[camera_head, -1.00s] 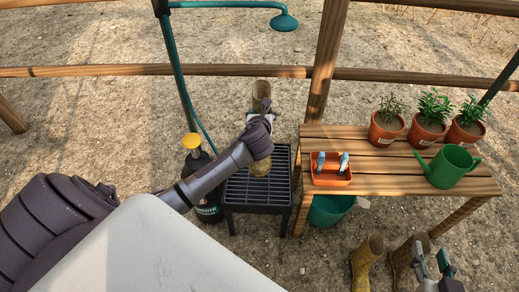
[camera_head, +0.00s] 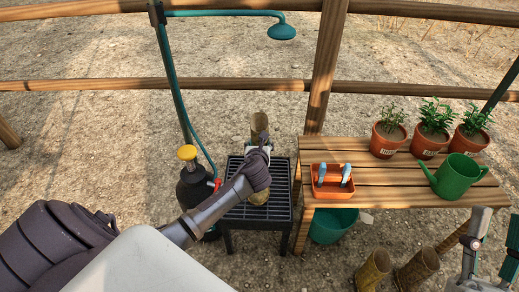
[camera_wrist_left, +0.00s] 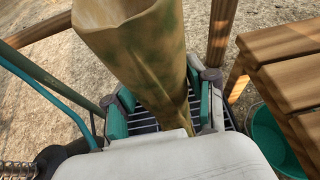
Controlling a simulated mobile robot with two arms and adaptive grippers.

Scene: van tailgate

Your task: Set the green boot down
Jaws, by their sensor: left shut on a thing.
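The green boot (camera_head: 260,124) is a tall boot, mostly muddy tan-brown with dull green patches. My left gripper (camera_head: 258,150) is shut around its shaft and holds it roughly upright over the black slatted stand (camera_head: 239,214). In the left wrist view the boot (camera_wrist_left: 148,50) stands between the two teal-padded fingers of my left gripper (camera_wrist_left: 165,108), its open top towards the camera. I cannot tell whether its sole touches the slats. My right gripper (camera_head: 492,240) is at the lower right, its fingers apart and nothing between them.
A black sprayer with a yellow knob (camera_head: 187,153) stands left of the stand. A wooden bench (camera_head: 380,186) at right bears potted plants, an orange caddy (camera_head: 332,191) and a green watering can (camera_head: 456,177). A teal bucket (camera_head: 329,228) is under it. Two muddy boots (camera_head: 374,269) stand in front.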

